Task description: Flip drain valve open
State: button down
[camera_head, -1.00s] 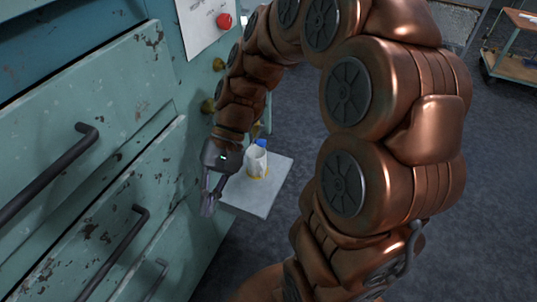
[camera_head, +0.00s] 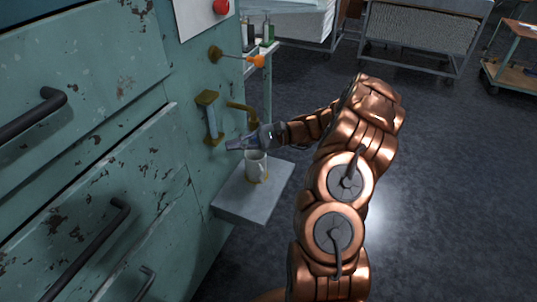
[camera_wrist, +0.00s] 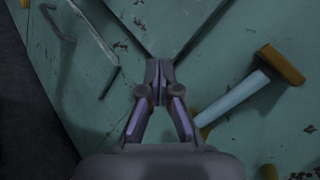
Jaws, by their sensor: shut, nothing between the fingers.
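My gripper (camera_head: 231,145) is shut and empty, its fingers pointing left towards the cabinet, just above and left of a white mug (camera_head: 256,167). A glass tube (camera_head: 211,120) stands between two brass fittings on the cabinet, just left of the fingertips. To its right a brass spout-like fitting (camera_head: 240,107) sticks out above the mug. Higher up, a brass fitting (camera_head: 215,53) carries a thin rod with an orange end (camera_head: 259,61). I cannot tell which fitting is the drain valve. In the wrist view the shut fingertips (camera_wrist: 159,75) lie left of the tube (camera_wrist: 235,100).
The mug stands on a small grey shelf (camera_head: 235,208). Drawer fronts with black handles (camera_head: 102,240) fill the left. A red button (camera_head: 221,6) is at the top. Bottles (camera_head: 267,30) and carts stand behind. The floor at right is open.

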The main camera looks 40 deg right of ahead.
jog(key=s+d+f+m+t+h+b, duration=0.1)
jog(key=d+f+m+t, duration=0.3)
jog(key=d+f, duration=0.5)
jog(key=s+d+f+m+t+h+b, duration=0.1)
jog(key=d+f+m+t+h+b, duration=0.2)
jog(key=d+f+t, duration=0.4)
jog(key=d+f+m+b, duration=0.1)
jog(key=d+f, duration=0.1)
jog(key=d, duration=0.4)
jog(key=shift+d+m+b, duration=0.3)
jog(key=shift+m, duration=0.1)
jog(key=shift+h, duration=0.3)
jog(key=w+a+r+b, duration=0.2)
jog(key=w+a+r, duration=0.4)
jog(key=a, duration=0.1)
jog(key=shift+w+a, duration=0.25)
jog(key=shift+a, duration=0.05)
